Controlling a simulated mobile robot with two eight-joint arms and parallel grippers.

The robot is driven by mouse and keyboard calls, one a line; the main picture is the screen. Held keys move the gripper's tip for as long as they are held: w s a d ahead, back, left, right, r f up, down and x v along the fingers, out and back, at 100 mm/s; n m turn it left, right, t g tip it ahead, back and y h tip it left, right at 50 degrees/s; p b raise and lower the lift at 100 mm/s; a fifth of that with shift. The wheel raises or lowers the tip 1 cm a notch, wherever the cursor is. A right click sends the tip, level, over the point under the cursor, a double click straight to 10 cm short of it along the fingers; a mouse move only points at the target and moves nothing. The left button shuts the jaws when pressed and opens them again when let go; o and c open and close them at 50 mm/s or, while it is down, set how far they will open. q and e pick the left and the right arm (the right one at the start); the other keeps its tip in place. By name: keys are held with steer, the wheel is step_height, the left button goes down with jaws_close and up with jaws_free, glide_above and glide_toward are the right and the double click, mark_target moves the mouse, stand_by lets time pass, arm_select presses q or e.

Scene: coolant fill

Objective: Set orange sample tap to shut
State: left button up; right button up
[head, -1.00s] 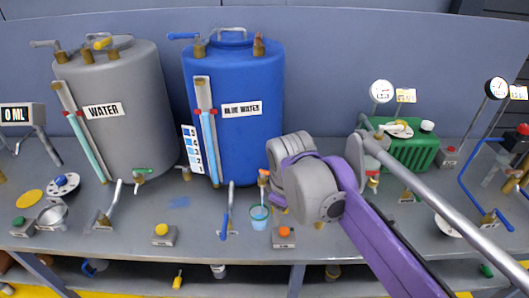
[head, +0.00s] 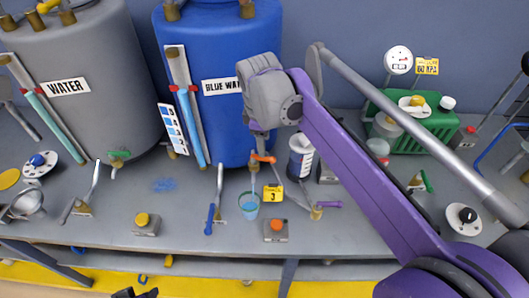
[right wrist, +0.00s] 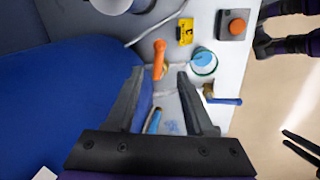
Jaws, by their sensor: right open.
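The orange sample tap (head: 263,158) is low on the front of the blue tank (head: 225,125), above a small cup of blue liquid (head: 249,206). In the right wrist view its orange handle (right wrist: 159,58) lies just ahead of my right gripper (right wrist: 160,73). The fingers are apart, with nothing held between them; I cannot tell whether either touches the handle. In the head view my wrist hides most of the right gripper. A dark tip of what looks like my left gripper (head: 135,293) shows at the bottom edge; its jaws are unclear.
An orange button box (head: 277,229) and a blue-handled lever (head: 214,205) stand close by. A white canister (head: 300,156) is right of the tap. The grey water tank (head: 80,90) stands left. The bench front is partly clear.

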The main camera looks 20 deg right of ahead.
mark_target(265, 158)
steer(key=f, duration=0.2)
steer(key=w+f, duration=0.1)
steer(key=f, duration=0.1)
steer(key=d+f, duration=0.1)
steer(key=f, duration=0.2)
steer(key=shift+w+f, duration=0.1)
steer(key=shift+w, duration=0.05)
jaws_close()
